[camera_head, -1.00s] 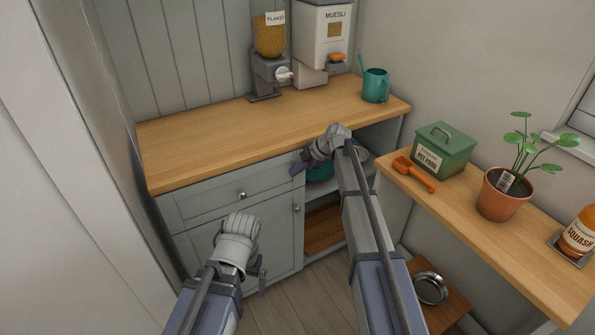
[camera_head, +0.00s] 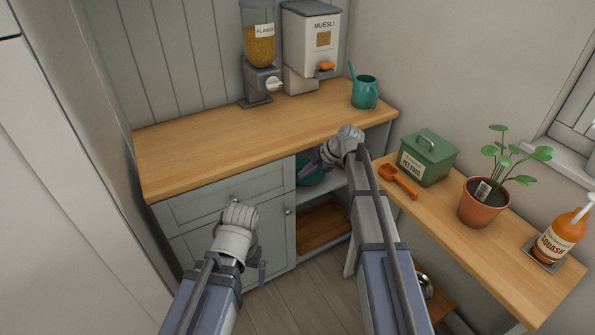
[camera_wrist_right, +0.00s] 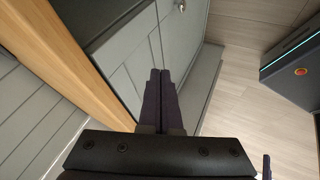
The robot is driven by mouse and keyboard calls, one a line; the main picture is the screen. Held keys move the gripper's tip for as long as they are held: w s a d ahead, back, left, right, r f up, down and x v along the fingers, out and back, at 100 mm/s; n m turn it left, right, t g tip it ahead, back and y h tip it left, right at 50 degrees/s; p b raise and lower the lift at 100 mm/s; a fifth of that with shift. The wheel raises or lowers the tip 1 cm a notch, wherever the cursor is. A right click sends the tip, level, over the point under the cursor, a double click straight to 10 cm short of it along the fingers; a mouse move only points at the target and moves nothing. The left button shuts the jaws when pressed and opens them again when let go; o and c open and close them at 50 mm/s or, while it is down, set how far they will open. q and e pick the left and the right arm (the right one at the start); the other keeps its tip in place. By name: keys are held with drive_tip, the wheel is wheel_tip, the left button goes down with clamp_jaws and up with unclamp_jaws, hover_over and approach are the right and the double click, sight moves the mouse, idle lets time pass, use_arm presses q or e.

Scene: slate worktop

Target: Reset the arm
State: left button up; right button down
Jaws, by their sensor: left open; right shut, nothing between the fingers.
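My left gripper (camera_head: 262,274) is low in front of the grey cabinet's door, seen past the wrist in the head view. Its jaws are open and nothing shows in them. My right gripper (camera_head: 306,170) is in front of the open shelf bay, overlapping a teal bowl (camera_head: 312,178) in the picture; whether they touch cannot be told. In the right wrist view its two dark fingers (camera_wrist_right: 160,88) lie together with nothing between them, with the cabinet front and floor beyond.
The wooden counter (camera_head: 200,150) bears a flakes dispenser (camera_head: 259,50), a muesli dispenser (camera_head: 312,45) and a teal watering can (camera_head: 367,92). The right-hand table (camera_head: 435,210) holds a green pet food tin (camera_head: 428,158), orange scoop (camera_head: 398,182), potted plant (camera_head: 482,205) and squash bottle (camera_head: 560,236).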

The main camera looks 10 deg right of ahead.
use_arm(q)
drive_tip(key=shift+r+p, duration=0.3)
drive_tip(key=shift+r, duration=0.4)
use_arm(e)
drive_tip(key=shift+v, duration=0.9)
use_arm(q)
wheel_tip(320, 180, up, 7)
drive_tip(key=p, duration=0.6)
drive_tip(key=shift+f+p, duration=0.15)
drive_tip(key=shift+p, duration=0.2)
use_arm(e)
drive_tip(key=s+a+m+g+h, duration=0.1)
drive_tip(key=s+m, duration=0.4)
drive_tip(key=s, duration=0.5)
drive_tip(key=s+a+r+m+g+h, duration=0.1)
drive_tip(key=s+a+m+h, duration=0.3)
drive_tip(key=s, duration=0.6)
drive_tip(key=s+a+r+m+g+h, duration=0.1)
drive_tip(key=s+a+m+g+h, duration=0.1)
drive_tip(key=s+a+m, duration=0.3)
drive_tip(key=s+m, duration=0.3)
drive_tip(key=s, duration=0.3)
drive_tip(key=shift+a+r+h, duration=0.25)
drive_tip(key=shift+h, duration=0.15)
